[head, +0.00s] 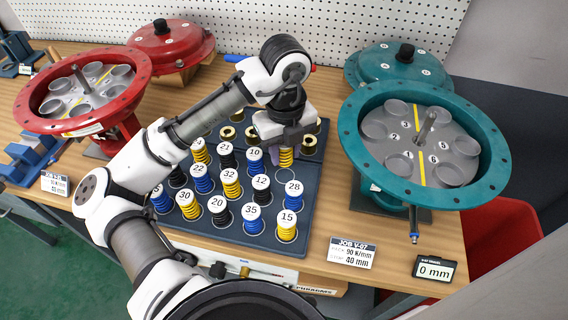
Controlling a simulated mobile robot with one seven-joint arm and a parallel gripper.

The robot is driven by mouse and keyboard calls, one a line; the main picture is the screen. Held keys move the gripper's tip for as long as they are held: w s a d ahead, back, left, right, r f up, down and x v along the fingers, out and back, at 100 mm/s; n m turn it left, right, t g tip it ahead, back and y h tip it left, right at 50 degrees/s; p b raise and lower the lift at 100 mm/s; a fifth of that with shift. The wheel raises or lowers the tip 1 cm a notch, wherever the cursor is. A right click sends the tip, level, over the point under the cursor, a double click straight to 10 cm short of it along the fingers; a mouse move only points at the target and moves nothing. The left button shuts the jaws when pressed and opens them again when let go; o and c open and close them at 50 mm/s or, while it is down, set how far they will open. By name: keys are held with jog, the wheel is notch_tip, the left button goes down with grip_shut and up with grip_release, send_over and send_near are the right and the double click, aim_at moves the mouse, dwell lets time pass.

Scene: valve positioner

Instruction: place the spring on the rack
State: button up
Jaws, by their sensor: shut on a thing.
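The dark rack (262,258) stands on the wooden bench and holds several numbered springs in blue, yellow and black. My gripper (281,155) is over the rack's back right part, shut on a yellow spring (287,158). The gripper hides the top of this spring. I cannot tell whether its lower end touches the rack. An empty round spot (287,176) shows just below it in the picture. The blue spring 10 (255,160) stands close to its left, and the blue spring 28 (292,196) stands in front.
A teal housing (353,130) with cups is on the right, a red housing (27,118) on the left. Their lids lie behind. Brass-coloured pieces (310,143) sit at the rack's back. A job card (351,252) and a 0 mm display (434,270) stand at the front right.

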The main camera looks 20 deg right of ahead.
aim_at(285, 176)
jog(key=shift+f, duration=2.45)
jog(key=shift+f, duration=0.1)
jog(key=shift+f, duration=0.15)
jog(key=o, duration=1)
notch_tip(285, 176, up, 12)
jog(key=shift+r, duration=0.25)
